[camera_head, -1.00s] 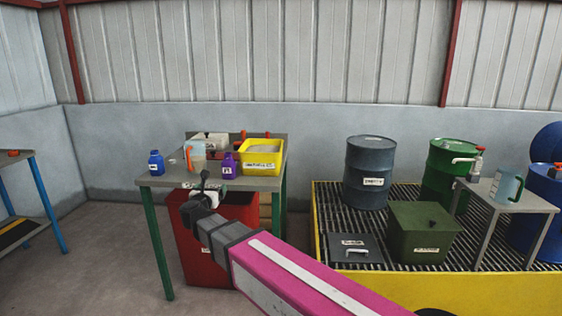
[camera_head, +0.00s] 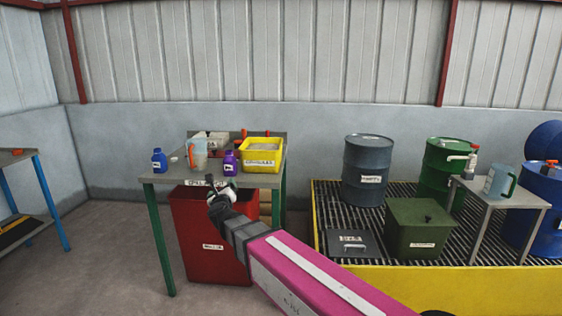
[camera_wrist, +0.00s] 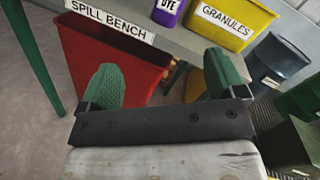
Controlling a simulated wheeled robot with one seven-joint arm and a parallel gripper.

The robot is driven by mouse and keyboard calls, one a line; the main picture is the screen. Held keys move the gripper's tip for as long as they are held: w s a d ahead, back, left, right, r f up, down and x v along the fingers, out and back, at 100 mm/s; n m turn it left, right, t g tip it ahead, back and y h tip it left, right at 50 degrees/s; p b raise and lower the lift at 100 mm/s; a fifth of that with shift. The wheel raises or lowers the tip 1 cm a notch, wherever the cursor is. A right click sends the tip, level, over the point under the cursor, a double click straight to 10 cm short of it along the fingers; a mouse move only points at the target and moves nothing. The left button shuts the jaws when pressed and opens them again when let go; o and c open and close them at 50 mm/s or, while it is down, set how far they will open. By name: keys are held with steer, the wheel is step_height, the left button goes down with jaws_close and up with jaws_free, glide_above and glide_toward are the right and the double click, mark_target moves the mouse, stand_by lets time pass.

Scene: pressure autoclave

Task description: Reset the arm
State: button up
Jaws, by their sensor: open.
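My arm reaches from the lower right toward the bench in the head view. My gripper (camera_head: 216,199) is in front of the bench's front edge, just over the red bin. In the wrist view its two green fingers (camera_wrist: 163,86) stand wide apart with nothing between them. The spill bench (camera_wrist: 185,40) and the red bin (camera_wrist: 85,50) lie beyond the fingers.
On the bench (camera_head: 203,178) stand a blue bottle (camera_head: 158,161), a clear jug (camera_head: 198,155), a purple dye bottle (camera_head: 231,163) and a yellow granules tub (camera_head: 262,156). The red bin (camera_head: 208,245) is under it. A yellow-edged grating with drums (camera_head: 368,172) is at right.

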steer(key=s+d+f+n+g+y, duration=0.1)
steer(key=d+f+n+g+y, duration=0.2)
steer(key=d+f+n+g, duration=1.05)
steer(key=s+d+f+n+g+h, duration=0.1)
steer(key=s+d+f+n, duration=0.3)
steer(key=d, duration=0.5)
steer(key=s+d+f+n+g+h, duration=0.1)
steer(key=s+d+f+n+h, duration=0.2)
steer(key=d, duration=0.6)
steer(key=s+d+f+n+g+h, duration=0.2)
steer(key=s+d+f+n, duration=0.4)
steer(key=s+d+n, duration=0.1)
steer(key=shift+s+d+f, duration=0.15)
steer(key=shift+d+f, duration=0.05)
steer(key=shift+d, duration=0.7)
